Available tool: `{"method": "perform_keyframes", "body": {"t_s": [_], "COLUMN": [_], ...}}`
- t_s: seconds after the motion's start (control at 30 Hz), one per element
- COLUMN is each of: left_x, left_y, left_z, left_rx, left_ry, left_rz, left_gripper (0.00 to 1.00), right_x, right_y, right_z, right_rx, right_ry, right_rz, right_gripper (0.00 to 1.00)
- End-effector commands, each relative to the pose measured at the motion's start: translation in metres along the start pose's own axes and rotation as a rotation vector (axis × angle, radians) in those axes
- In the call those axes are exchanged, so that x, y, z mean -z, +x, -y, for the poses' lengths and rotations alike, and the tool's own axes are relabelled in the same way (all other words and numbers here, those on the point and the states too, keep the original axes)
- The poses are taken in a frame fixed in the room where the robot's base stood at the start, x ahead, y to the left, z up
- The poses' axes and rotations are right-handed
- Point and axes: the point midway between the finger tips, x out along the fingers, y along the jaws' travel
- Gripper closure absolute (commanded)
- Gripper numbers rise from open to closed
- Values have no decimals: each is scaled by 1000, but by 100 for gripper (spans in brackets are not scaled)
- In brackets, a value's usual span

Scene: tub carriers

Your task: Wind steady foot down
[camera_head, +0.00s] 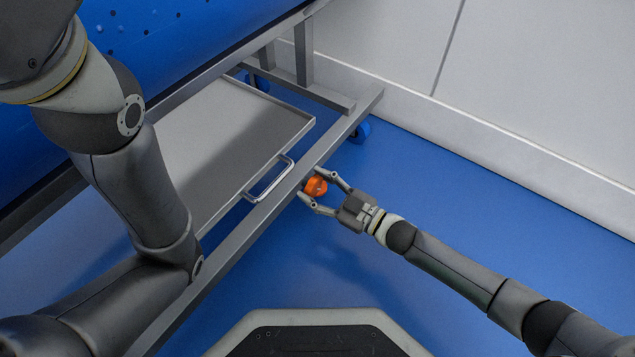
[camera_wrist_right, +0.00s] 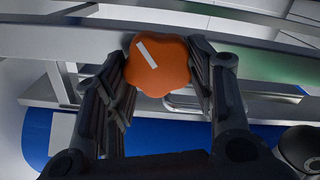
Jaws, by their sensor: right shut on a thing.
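An orange lobed knob (camera_head: 315,186) sits at the near rail of the grey metal frame, just right of the tray's handle. It also shows in the right wrist view (camera_wrist_right: 158,66), with a white stripe on its face. My right gripper (camera_head: 320,194) has its fingers on both sides of the knob and is shut on it; the right wrist view shows the two fingers (camera_wrist_right: 160,85) against its edges. The foot below the knob is hidden. My left arm comes in from the left, but its gripper is not in the picture.
A grey frame rail (camera_head: 240,233) runs diagonally beside the knob. A flat tray (camera_head: 225,130) with a bar handle (camera_head: 270,180) lies behind it. A blue tub (camera_head: 170,50) is above. Blue floor (camera_head: 440,180) is clear to the right, up to a white wall.

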Motion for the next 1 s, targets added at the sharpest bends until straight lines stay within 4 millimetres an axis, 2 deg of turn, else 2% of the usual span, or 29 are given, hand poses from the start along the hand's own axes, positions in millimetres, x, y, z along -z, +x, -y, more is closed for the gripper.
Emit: {"method": "perform_keyframes", "body": {"t_s": [0.1,0.4,1.0], "left_x": [-3,-6,-7], "left_y": [9,18,20], "left_z": [2,4,4], "left_rx": [0,0,0], "left_ry": [0,0,0], "left_rz": [0,0,-1], "left_gripper": [65,65,65], "right_x": [2,0,-5], "right_y": [0,0,-1], "right_z": [1,4,9], "right_rx": [0,1,1], "right_ry": [-109,-395,-966], "right_rz": [2,2,1], "right_gripper": [73,73,73]}}
